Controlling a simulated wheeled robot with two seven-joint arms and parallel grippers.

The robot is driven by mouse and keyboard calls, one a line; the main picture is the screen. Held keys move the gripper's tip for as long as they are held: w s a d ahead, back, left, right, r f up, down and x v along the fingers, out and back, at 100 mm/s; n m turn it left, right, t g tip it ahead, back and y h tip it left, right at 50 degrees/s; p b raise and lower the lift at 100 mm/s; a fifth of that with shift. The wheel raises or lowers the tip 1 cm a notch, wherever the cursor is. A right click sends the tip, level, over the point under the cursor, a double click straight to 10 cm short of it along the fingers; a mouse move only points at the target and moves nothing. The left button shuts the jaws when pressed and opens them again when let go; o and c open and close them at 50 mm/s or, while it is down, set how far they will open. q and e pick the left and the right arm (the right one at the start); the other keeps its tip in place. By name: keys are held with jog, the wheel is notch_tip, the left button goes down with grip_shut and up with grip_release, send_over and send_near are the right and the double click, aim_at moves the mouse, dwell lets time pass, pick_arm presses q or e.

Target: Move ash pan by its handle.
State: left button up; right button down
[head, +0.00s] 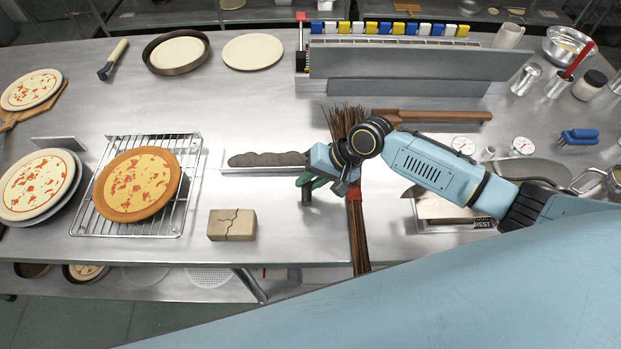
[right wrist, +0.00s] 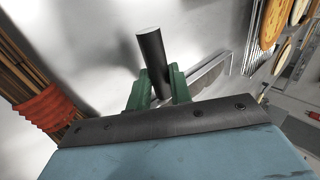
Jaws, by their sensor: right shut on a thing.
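The ash pan (head: 262,171) is a shallow metal tray with a heap of grey ash in it, lying on the steel table in the middle of the head view. In the right wrist view part of the pan (right wrist: 208,72) shows behind the fingers. Its dark round handle (right wrist: 150,52) stands between the green fingers of my right gripper (right wrist: 156,88), which is shut on it. In the head view my right gripper (head: 309,182) is at the pan's right end, where the wrist hides part of the pan. My left gripper is out of view.
A twig broom (head: 357,225) with a red binding lies just right of the gripper. A cracked brick (head: 232,225) sits in front of the pan. A wire rack (head: 190,160) with a pizza stands to the left. A grey upright panel (head: 400,62) is behind.

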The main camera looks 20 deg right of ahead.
jog(key=c, duration=1.2)
grip_release()
jog(key=shift+f, duration=0.1)
jog(key=v, duration=1.3)
jog(key=shift+d+r+p, duration=0.1)
jog(key=shift+r+p, duration=0.1)
jog(key=shift+p, duration=0.15)
jog(key=shift+s, duration=0.1)
